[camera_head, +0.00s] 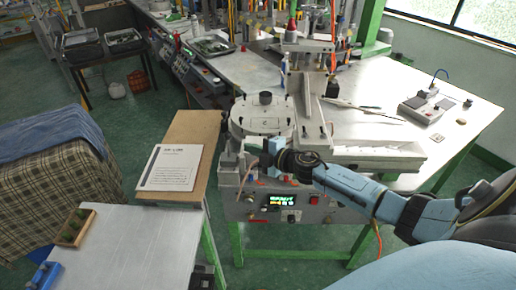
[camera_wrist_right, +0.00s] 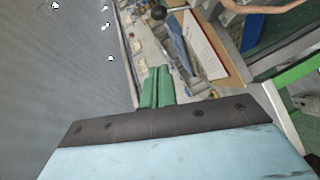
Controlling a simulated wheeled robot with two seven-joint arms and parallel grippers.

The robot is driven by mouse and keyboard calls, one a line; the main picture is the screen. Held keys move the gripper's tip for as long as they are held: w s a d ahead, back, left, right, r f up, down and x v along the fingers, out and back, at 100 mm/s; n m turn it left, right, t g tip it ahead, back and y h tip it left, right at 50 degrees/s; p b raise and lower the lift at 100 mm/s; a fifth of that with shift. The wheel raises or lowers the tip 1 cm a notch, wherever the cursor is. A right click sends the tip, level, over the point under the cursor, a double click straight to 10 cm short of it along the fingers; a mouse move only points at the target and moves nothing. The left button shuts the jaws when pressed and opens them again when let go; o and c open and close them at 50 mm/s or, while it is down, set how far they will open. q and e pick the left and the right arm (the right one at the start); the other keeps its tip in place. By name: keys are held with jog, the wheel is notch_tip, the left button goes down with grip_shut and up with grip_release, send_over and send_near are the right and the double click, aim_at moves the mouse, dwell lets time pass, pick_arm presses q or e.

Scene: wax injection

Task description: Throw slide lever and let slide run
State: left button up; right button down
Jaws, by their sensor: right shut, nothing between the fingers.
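The wax injection machine (camera_head: 262,118) stands in the middle of the head view, with a round, lidded metal top. A grey stepped slide section (camera_head: 380,156) extends to its right. My right gripper (camera_head: 247,160) is at the machine's front left, above the control panel, and my arm reaches it from the right. In the right wrist view its green fingers (camera_wrist_right: 155,88) are together with nothing between them. I cannot pick out the slide lever for certain; my wrist covers part of the machine front. My left gripper is not in view.
A control panel (camera_head: 278,200) with a lit display and a red button is below my wrist. A brown board (camera_head: 205,132) with a printed sheet (camera_head: 171,167) lies to the left. A grey table (camera_head: 140,245) is at front left. A grey surface (camera_wrist_right: 65,75) fills the wrist view's left.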

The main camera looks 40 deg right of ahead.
jog(key=shift+v, duration=1.05)
jog(key=shift+r, duration=0.1)
jog(key=s+f+m+g+h+b, duration=0.25)
jog(key=s+f, duration=0.35)
jog(key=f, duration=0.7)
jog(key=s+f+m+g+h+b, duration=0.1)
jog(key=s+f+m+b, duration=0.4)
jog(key=f, duration=0.7)
jog(key=s+f+m+g+h+b, duration=0.1)
jog(key=s+f+m+g+h, duration=0.15)
jog(key=s+f, duration=0.75)
jog(key=s+a+f+m+g+b, duration=0.3)
jog(key=s+a+f+g, duration=0.1)
jog(key=s+f, duration=0.8)
jog(key=s+a+f+m+g+y+b, duration=0.1)
jog(key=s+a+f+m+g+b, duration=0.2)
jog(key=s+a+f, duration=0.4)
jog(key=s+f+g+b, duration=0.1)
jog(key=s+f, duration=0.4)
jog(key=s, duration=0.5)
jog(key=shift+f, duration=0.2)
jog(key=shift+s+a, duration=0.1)
jog(key=shift+s, duration=0.05)
